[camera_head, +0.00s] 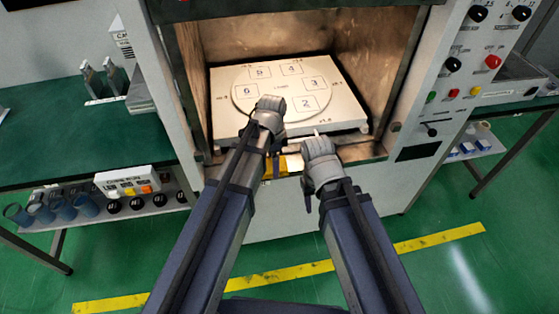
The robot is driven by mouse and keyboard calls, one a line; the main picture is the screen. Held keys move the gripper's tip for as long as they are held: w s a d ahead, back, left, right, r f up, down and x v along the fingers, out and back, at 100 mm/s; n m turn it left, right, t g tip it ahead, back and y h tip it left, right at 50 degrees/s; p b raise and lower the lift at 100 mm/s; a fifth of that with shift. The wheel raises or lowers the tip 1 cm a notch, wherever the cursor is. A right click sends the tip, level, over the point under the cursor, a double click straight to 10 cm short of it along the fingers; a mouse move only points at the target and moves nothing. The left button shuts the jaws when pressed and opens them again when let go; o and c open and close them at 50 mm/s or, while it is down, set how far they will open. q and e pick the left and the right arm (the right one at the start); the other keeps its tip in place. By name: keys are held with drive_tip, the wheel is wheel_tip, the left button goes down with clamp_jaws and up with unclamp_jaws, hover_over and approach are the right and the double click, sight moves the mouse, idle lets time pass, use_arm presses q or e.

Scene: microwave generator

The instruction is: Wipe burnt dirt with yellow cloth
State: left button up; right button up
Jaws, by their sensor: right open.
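A yellow patch (293,163), possibly the yellow cloth, shows between my two arms at the chamber's front edge; most of it is hidden. Brown burnt staining (232,45) covers the inner walls of the open microwave chamber. My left gripper (272,104) is over the front left part of the white numbered plate (225,83); its fingers are too small to read. My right gripper (318,138) is open at the plate's front edge, right of the yellow patch. Nothing shows clearly in either gripper.
The control panel (484,50) with knobs and buttons is right of the chamber. A green-topped table (50,135) stands at the left, with blue cups (85,203) on its lower shelf. Yellow tape (440,238) crosses the green floor.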

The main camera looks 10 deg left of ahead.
use_arm(q)
drive_tip(key=shift+s+a, duration=0.25)
drive_tip(key=shift+a, duration=0.6)
drive_tip(key=shift+s+a, duration=0.25)
drive_tip(key=shift+a, duration=0.6)
drive_tip(key=shift+s+a, duration=0.25)
drive_tip(key=shift+a, duration=0.6)
drive_tip(key=shift+r, duration=0.15)
wheel_tip(320, 180, up, 6)
drive_tip(key=p, duration=0.6)
drive_tip(key=shift+d, duration=0.1)
wheel_tip(320, 180, up, 3)
drive_tip(key=p, duration=0.3)
